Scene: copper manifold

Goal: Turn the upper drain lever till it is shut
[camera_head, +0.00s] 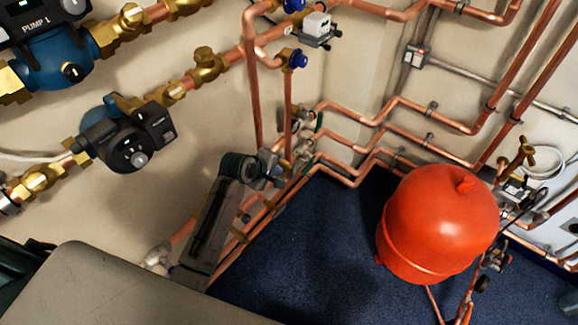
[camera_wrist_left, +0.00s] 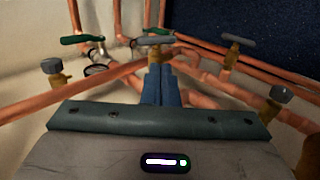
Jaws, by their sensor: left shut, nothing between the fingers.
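My left gripper (camera_head: 281,168) is beside the copper pipes low on the wall; its shut blue fingers also show in the left wrist view (camera_wrist_left: 161,82), with nothing between them. A grey lever (camera_wrist_left: 155,41) on a brass valve lies across the view just beyond the fingertips; I cannot tell whether they touch. A green lever (camera_wrist_left: 80,39) is to its left, and a grey T-shaped handle (camera_wrist_left: 238,40) to its right. In the head view a green lever (camera_head: 319,122) shows above the gripper. No label shows which one is the upper drain lever. My right gripper is not in view.
Copper pipes (camera_head: 375,118) run close around the left gripper. A red tank (camera_head: 440,220) stands at the right on the dark blue floor (camera_head: 300,250). Blue pumps (camera_head: 125,140) are on the wall at left. Brass-stemmed knobs (camera_wrist_left: 52,67) flank the fingers in the wrist view.

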